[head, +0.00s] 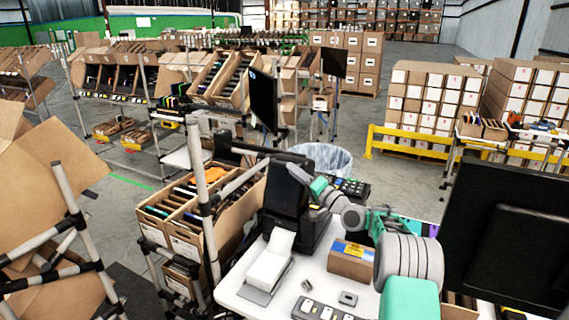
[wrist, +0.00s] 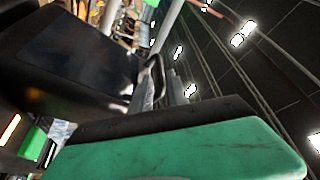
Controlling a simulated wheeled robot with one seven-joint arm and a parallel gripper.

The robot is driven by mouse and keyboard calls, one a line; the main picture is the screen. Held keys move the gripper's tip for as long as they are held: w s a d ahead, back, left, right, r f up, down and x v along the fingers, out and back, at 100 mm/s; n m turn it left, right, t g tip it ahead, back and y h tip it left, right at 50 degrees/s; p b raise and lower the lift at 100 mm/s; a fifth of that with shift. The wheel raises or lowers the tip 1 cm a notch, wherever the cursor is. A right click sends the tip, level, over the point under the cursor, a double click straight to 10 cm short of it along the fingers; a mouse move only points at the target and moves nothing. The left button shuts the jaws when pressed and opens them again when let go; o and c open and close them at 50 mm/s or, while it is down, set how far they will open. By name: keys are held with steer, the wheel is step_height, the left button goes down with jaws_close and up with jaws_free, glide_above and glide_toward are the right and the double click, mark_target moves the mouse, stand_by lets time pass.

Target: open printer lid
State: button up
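The black printer (head: 283,200) stands on the white table, behind a stack of white labels. Its dark upper part rises upright, and I cannot tell from this angle how far its lid is open. My gripper (head: 301,176) is at the top right of the printer, reaching in from the right. In the wrist view, a dark boxy surface (wrist: 75,60), likely part of the printer, fills the upper left. A green and black part of my gripper covers the bottom.
The white table (head: 240,292) also bears the label stack (head: 270,265), a cardboard box (head: 352,262) and small devices. Open cartons (head: 185,215) with folders stand to the left. A black monitor (head: 510,240) blocks the right side. A bin with a clear liner (head: 325,158) stands behind.

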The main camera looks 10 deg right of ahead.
mark_target(284, 164)
steer(key=p+x, duration=0.1)
steer(key=x, duration=0.4)
steer(key=shift+a, duration=0.1)
steer(key=shift+c, duration=0.3)
jaws_close()
stand_by(0.9)
